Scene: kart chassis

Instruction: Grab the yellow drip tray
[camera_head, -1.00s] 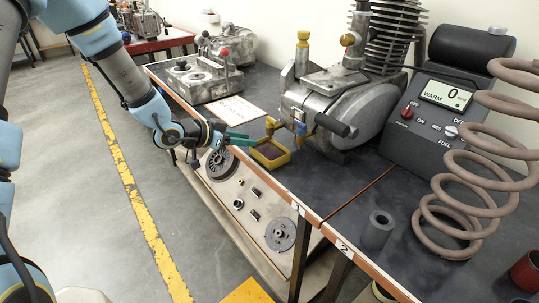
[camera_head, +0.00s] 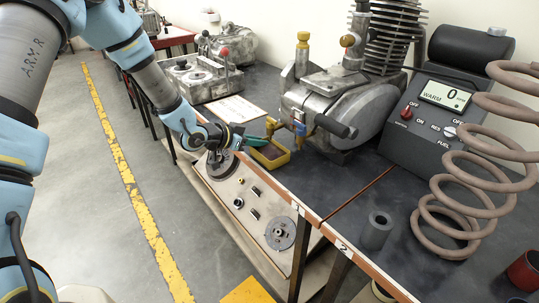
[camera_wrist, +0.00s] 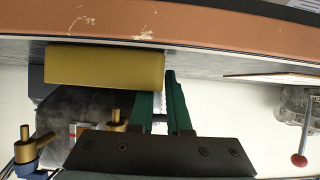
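The yellow drip tray (camera_head: 271,163) sits on the dark bench top near its front edge, below the engine. In the wrist view its yellow side wall (camera_wrist: 105,68) is close in front of my gripper. My gripper (camera_head: 262,141) is at the tray's left end in the head view. In the wrist view the green fingers (camera_wrist: 160,95) stand apart around the tray's right end. The left finger's tip is hidden behind the side wall. The right finger is just outside the end. A gap shows between the fingers; contact with the wall is not clear.
The engine (camera_head: 345,105) with its brass tap stands right behind the tray. A paper sheet (camera_head: 236,109) and a grey lever box (camera_head: 203,80) lie to the left. A grey control console (camera_head: 430,115), coil spring (camera_head: 455,200) and grey cylinder (camera_head: 377,229) are on the right.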

